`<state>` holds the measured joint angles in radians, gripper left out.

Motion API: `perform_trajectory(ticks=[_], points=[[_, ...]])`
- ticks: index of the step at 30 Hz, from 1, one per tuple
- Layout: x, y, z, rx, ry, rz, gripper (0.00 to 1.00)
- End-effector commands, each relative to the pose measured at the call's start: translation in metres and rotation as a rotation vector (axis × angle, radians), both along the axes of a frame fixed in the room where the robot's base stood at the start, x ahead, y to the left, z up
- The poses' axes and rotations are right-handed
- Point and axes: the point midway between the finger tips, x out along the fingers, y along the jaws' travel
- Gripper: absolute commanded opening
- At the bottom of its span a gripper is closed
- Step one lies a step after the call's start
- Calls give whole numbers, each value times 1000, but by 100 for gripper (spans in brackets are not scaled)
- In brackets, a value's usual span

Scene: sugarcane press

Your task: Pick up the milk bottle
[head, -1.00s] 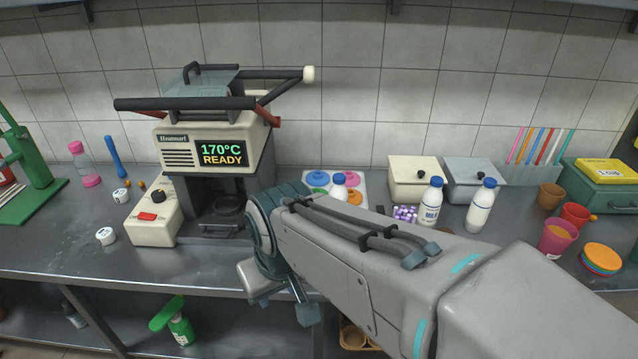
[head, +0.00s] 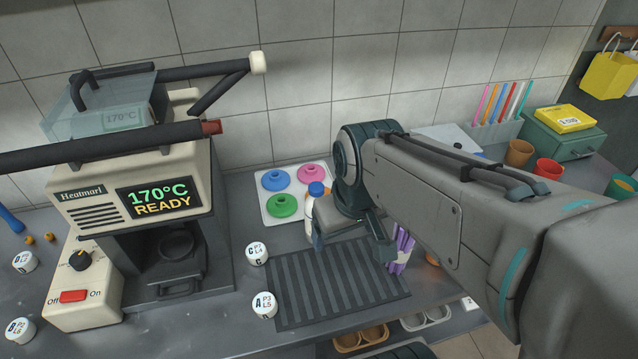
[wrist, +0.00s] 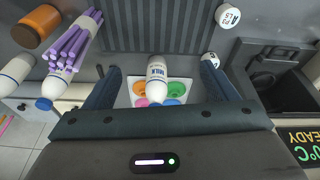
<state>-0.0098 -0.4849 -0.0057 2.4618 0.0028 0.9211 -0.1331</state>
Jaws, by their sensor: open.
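Two more white bottles show at the left of the wrist view, one at the edge (wrist: 16,70) and one nearer the fingers (wrist: 57,84).
The tray with coloured discs (head: 268,208) is behind the bottle. A dark ribbed mat (head: 335,285) lies in front, with purple sticks (head: 402,250) to its right. The heated press (head: 150,190) stands left. Small white labelled pots (head: 264,305) sit by the mat.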

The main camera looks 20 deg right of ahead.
Motion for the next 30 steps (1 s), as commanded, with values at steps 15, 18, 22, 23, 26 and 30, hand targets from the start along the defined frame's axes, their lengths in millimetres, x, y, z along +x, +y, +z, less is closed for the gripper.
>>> perform_trajectory(ticks=[15, 18, 22, 23, 26, 30], points=[[102, -8, 21, -156, 110, 896, 79], [122, -8, 21, -177, 128, 1085, 79], [148, -9, 19, -199, 146, 1327, 79], [154, -9, 18, -201, 151, 1379, 79], [170, -9, 15, -211, 160, 1536, 79], [186, -10, 12, -219, 166, 1697, 79]])
